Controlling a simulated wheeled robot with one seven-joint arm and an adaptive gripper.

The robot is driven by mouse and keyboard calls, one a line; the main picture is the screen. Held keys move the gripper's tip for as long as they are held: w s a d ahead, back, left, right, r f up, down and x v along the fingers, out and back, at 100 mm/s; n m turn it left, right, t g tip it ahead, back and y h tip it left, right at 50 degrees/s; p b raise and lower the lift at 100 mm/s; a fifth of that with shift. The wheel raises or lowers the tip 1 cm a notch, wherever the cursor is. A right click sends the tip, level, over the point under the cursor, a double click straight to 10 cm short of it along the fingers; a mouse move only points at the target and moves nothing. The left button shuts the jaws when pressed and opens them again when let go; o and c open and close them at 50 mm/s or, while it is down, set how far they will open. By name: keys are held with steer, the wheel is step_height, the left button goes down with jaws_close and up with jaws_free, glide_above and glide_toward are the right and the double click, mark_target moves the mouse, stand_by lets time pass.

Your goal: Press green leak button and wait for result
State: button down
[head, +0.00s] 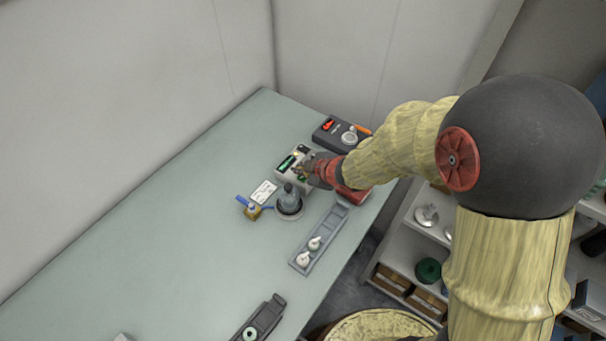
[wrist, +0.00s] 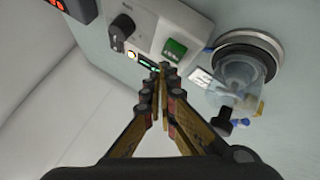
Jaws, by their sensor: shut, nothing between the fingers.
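A pale tester box (head: 281,182) stands on the bench, partly behind my gripper (head: 304,171). In the wrist view its panel (wrist: 152,38) carries a green square button (wrist: 175,50), too small to read. A black knob (wrist: 122,25) and a small glowing lamp (wrist: 131,55) sit beside it. My gripper (wrist: 163,72) is shut and empty, its fingertips over the panel just below the green button. I cannot tell whether they touch the panel. A lit green strip (wrist: 148,65) is partly hidden by the fingers. A clear grey vessel (wrist: 238,80) sits at a round fixture (wrist: 250,48).
A long grey tray (head: 322,236) with white parts lies near the bench's right edge. A dark tray (head: 341,136) with small items is behind the tester. A white card (head: 263,192) and a blue-handled brass valve (head: 252,212) lie left. The bench's left side is clear.

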mark_target(301, 178)
step_height(301, 178, up, 5)
steer(key=p, duration=0.5)
steer(key=shift+r, duration=0.1)
stand_by(0.8)
